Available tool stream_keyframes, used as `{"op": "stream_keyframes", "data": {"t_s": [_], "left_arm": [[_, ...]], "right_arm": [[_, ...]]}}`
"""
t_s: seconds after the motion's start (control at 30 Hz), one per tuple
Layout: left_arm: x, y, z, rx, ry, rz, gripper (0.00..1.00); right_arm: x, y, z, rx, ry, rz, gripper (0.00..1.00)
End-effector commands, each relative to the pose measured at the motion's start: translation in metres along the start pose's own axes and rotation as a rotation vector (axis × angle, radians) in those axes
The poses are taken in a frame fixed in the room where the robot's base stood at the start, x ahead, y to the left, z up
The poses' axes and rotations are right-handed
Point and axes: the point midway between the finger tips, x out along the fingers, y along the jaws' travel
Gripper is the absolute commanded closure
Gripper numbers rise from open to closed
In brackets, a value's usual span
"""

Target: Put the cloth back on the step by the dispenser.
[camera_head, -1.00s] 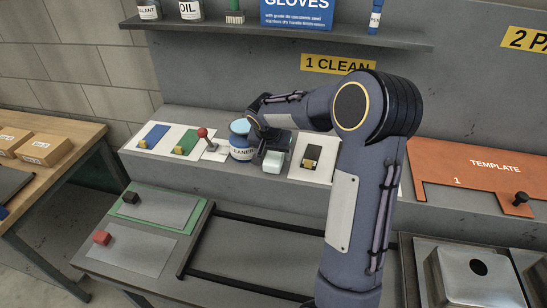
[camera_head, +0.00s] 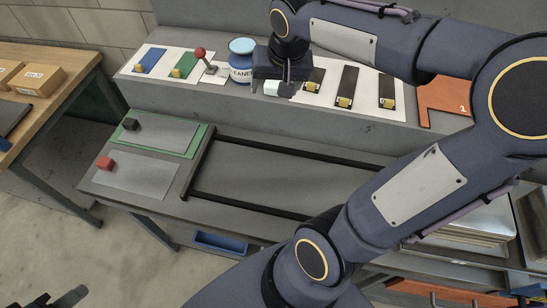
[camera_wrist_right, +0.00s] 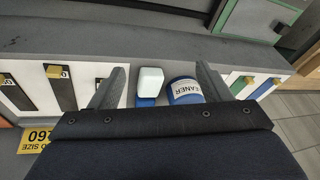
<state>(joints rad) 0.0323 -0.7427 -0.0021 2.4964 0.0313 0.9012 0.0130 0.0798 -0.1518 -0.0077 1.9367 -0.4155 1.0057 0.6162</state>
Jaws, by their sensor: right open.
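A pale folded block that looks like the cloth (camera_head: 272,88) lies on the step just right of the blue dispenser jar (camera_head: 240,68), which has a light top and a "CLEANER" label. My right gripper (camera_head: 277,88) is open just above the cloth, pointing down. In the right wrist view the cloth (camera_wrist_right: 151,78) and the dispenser (camera_wrist_right: 185,91) both show between the spread fingers of my right gripper (camera_wrist_right: 160,80). Something blue shows beside the cloth, partly hidden by the gripper body. A dark part of my left gripper (camera_head: 66,299) shows at the bottom left edge.
A red-knobbed lever (camera_head: 200,54) stands left of the dispenser. Below are a green-framed tray (camera_head: 165,135) and black rails (camera_head: 250,205). An orange template (camera_head: 440,100) is at the right.

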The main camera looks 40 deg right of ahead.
Motion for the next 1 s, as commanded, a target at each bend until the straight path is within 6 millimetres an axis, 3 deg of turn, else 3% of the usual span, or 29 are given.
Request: {"op": "stream_keyframes", "data": {"t_s": [0.03,0.2,0.3,0.4,0.6,1.0], "left_arm": [[0.0,0.0,0.0,0.0,0.0,0.0,0.64],[0.0,0.0,0.0,0.0,0.0,0.0,0.64],[0.0,0.0,0.0,0.0,0.0,0.0,0.64],[0.0,0.0,0.0,0.0,0.0,0.0,0.64],[0.0,0.0,0.0,0.0,0.0,0.0,0.64],[0.0,0.0,0.0,0.0,0.0,0.0,0.64]], "right_arm": [[-0.009,0.001,0.028,-0.046,-0.004,-0.056,0.29],[-0.02,-0.004,0.113,-0.218,-0.012,-0.237,0.29],[-0.02,-0.008,0.151,-0.293,-0.002,-0.32,0.29],[-0.018,-0.011,0.175,-0.344,0.01,-0.375,0.29],[-0.015,-0.013,0.192,-0.381,0.019,-0.412,0.29],[-0.015,-0.013,0.191,-0.38,0.019,-0.411,0.29]]}}
